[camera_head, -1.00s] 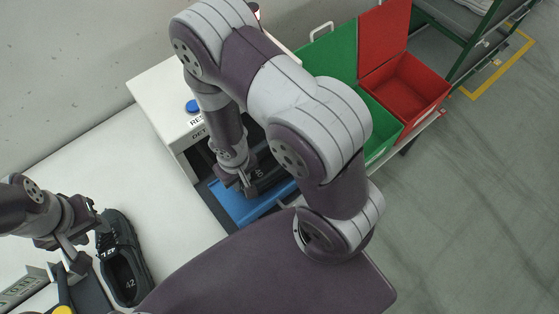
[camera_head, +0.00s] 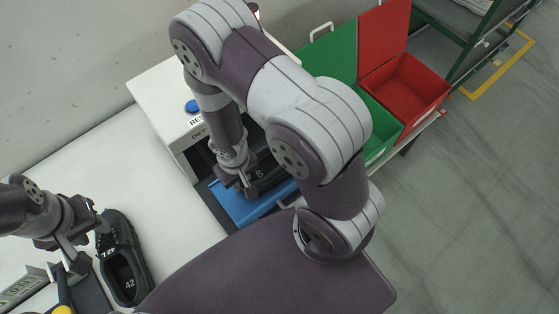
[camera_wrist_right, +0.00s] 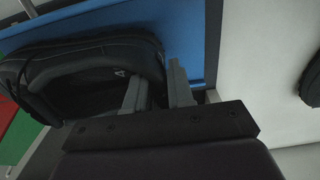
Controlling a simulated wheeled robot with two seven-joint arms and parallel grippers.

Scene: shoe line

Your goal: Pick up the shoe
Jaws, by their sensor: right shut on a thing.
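A black shoe (camera_head: 264,172) is on the blue tray (camera_head: 236,208) by the white machine, partly hidden by my right arm. My right gripper (camera_head: 240,184) is at its near left end. In the right wrist view the fingers of the right gripper (camera_wrist_right: 157,88) are closed on the edge of this shoe (camera_wrist_right: 85,72), over the blue surface (camera_wrist_right: 187,22). A second black shoe (camera_head: 124,262), marked 42, lies on the white table at the lower left. My left gripper (camera_head: 92,236) is beside its upper left end; its fingers are too small and covered to read.
The white machine (camera_head: 160,90) with a blue button (camera_head: 192,106) stands behind the blue tray. A green bin (camera_head: 382,124) and a red bin (camera_head: 405,88) stand to the right. The white table (camera_head: 110,165) has free room in its middle.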

